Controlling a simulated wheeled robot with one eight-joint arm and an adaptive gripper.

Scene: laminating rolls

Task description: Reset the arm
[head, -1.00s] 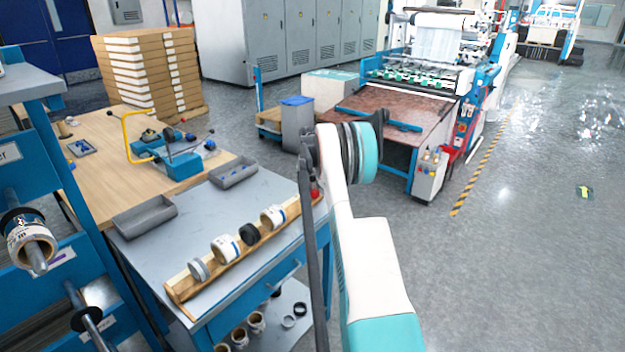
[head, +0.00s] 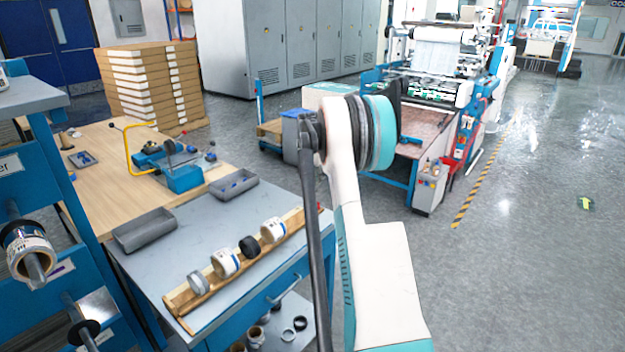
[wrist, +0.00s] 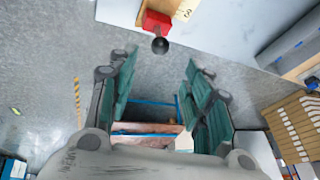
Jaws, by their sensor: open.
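In the wrist view my gripper (wrist: 155,100) is open, its two green-padded fingers wide apart with nothing between them. Beyond the fingers the grey floor and part of the brown-topped machine table show. In the head view my white and teal arm (head: 380,275) rises at the middle of the picture, folded at a grey and teal joint. The gripper itself cannot be made out in the head view.
A grey workbench (head: 190,275) at the left bears a wooden rack (head: 185,300) with several rolls and two grey trays (head: 145,232). A red block with a black knob (wrist: 158,28) sits at the bench's edge. Open floor (head: 530,270) lies to the right.

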